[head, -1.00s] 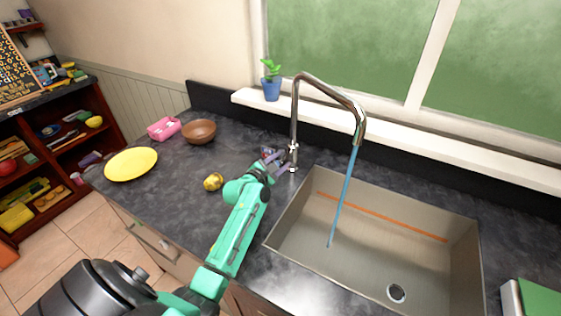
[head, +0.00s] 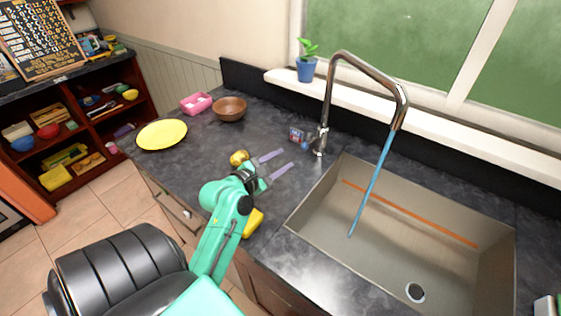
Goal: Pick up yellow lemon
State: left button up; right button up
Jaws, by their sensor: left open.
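A small rounded golden-yellow object (head: 239,158), which looks like the lemon, lies on the dark counter between the bowl and my left gripper. A second, brighter yellow object (head: 253,222) lies near the counter's front edge, partly hidden by my left arm; I cannot tell its full shape. My left gripper (head: 280,162) is open and empty over the counter, its two pale fingers pointing right toward the faucet base. The golden-yellow object is just left of the gripper, not between the fingers. My right gripper is out of view.
The sink (head: 400,240) is to the right, under a tall faucet (head: 345,75) with running water. A small box (head: 297,136) stands beside the faucet. A brown bowl (head: 230,109), pink container (head: 196,103) and yellow plate (head: 161,134) are at the left. A potted plant (head: 306,68) stands on the sill.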

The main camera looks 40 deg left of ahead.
aim_at(237, 159)
jog(key=k, duration=1)
